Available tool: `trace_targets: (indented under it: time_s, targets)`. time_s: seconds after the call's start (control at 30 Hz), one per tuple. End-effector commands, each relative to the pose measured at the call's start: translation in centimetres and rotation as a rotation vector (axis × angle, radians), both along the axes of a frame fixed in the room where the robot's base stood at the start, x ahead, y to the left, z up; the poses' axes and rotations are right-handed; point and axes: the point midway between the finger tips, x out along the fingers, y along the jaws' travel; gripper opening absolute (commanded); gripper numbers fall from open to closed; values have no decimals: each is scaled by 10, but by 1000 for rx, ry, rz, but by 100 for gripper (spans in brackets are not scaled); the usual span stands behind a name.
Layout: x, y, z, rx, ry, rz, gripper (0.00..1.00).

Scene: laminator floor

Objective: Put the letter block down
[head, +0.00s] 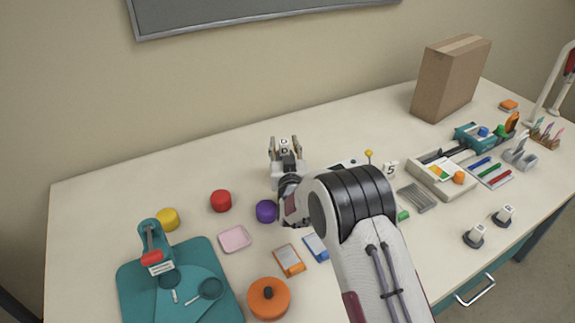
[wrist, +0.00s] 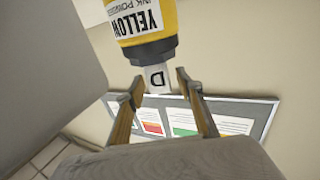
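The letter block (head: 284,146) is small and white with a black D. It shows between the fingers of my gripper (head: 285,147), over the back part of the table in the head view. My arm covers part of the table (head: 100,200).
Left of my gripper are a purple pot (head: 266,211), a red pot (head: 221,201) and a pink dish (head: 235,239). A cardboard box (head: 448,80) stands back right.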

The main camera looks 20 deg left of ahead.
Motion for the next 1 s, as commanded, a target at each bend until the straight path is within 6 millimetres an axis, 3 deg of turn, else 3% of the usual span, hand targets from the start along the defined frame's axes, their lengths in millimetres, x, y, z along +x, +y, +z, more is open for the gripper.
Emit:
trace_targets:
  time_s: [1.0]
  targets:
    - [-84, -34, 0, 0, 1, 1, 36]
